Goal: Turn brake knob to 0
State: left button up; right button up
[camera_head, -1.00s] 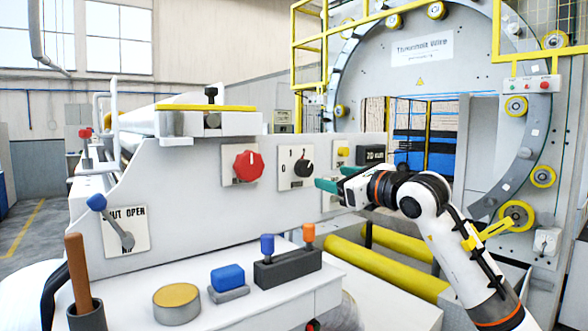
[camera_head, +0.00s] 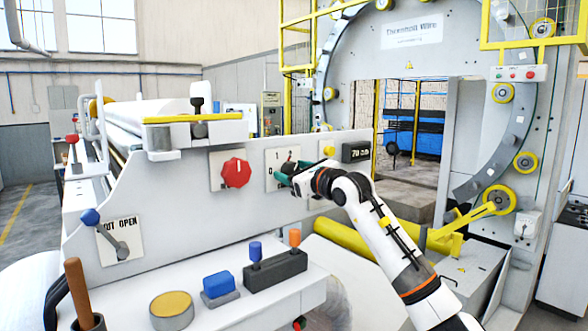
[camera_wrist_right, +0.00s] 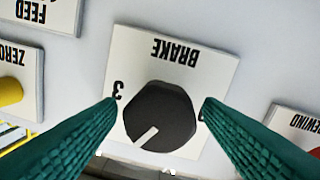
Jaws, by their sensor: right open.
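The brake knob (camera_wrist_right: 160,115) is dark and faceted, with a white pointer line, on a white plate labelled BRAKE (camera_wrist_right: 178,50). The right wrist view shows the plate upside down. In the head view the right gripper (camera_head: 284,173) is at the brake plate (camera_head: 273,158) and largely hides the knob. My left gripper is not in view.
A red rewind knob (camera_head: 236,172) is left of the brake plate. A yellow button (camera_head: 329,151) and a dark display (camera_head: 356,152) are to its right. Below, a ledge carries a blue button (camera_head: 219,284) and small blue and orange levers (camera_head: 275,268).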

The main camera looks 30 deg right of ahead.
jog(key=shift+c, duration=0.9)
jog(key=c, duration=0.8)
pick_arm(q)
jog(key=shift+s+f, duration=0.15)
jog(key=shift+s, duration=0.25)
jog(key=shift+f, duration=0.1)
pick_arm(e)
jog(key=shift+f, duration=0.1)
